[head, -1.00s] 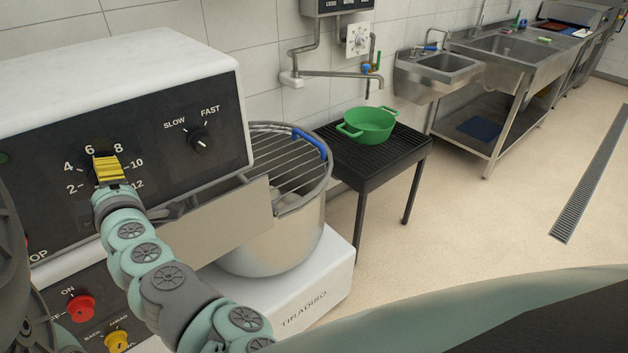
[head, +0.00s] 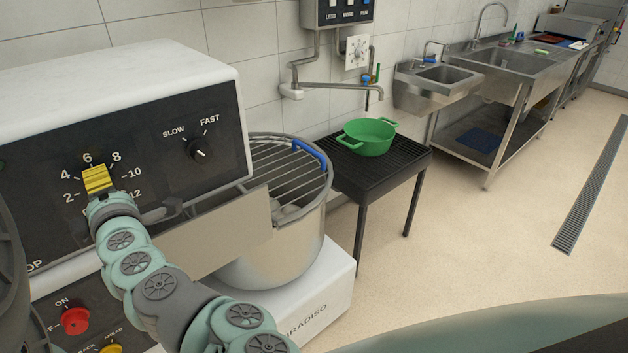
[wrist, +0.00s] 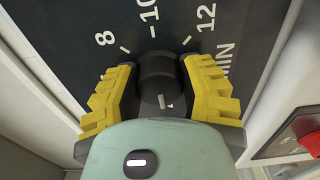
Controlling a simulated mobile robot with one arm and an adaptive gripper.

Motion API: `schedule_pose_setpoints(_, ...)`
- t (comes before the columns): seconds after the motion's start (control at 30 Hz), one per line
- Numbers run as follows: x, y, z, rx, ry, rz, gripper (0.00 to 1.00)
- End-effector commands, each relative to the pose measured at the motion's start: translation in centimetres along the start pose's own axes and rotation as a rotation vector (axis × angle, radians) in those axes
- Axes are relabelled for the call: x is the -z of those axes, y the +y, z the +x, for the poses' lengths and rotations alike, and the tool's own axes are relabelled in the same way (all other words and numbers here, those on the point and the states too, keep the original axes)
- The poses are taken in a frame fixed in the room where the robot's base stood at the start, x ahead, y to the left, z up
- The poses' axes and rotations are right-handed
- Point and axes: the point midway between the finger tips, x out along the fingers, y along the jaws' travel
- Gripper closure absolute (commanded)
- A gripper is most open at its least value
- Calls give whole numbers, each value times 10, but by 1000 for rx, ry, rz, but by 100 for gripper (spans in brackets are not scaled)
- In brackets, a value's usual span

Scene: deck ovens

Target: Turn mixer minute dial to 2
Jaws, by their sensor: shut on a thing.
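The mixer minute dial is a black round knob (wrist: 158,72) on the mixer's dark front panel (head: 140,150). White numbers ring it; 8, 10 and 12 show in the wrist view, and 2, 4, 6, 8 and 10 show in the head view. My gripper (head: 97,180) is at this dial in the head view and hides the knob there. In the wrist view my gripper (wrist: 160,80) has its yellow-padded fingers shut on the knob, one on each side. A small white mark shows low on the knob; I cannot tell which number the dial points to.
A SLOW/FAST knob (head: 197,149) sits right of the dial. A green pot (head: 368,138) rests on a black stand (head: 385,178).

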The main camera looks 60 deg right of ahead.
Motion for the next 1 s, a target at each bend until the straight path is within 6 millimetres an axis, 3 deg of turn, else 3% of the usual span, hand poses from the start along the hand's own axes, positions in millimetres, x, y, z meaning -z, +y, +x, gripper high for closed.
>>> schedule_pose_setpoints(0.1, -2, -4, 0, 8, -5, 5, 95)
schedule_pose_setpoints(0.13, -2, -4, 0, 8, -5, 5, 54)
schedule_pose_setpoints(0.4, -1, -2, 0, 4, -2, 4, 26)
schedule_pose_setpoints(1.0, -1, 0, 0, 2, -4, 80, 25)
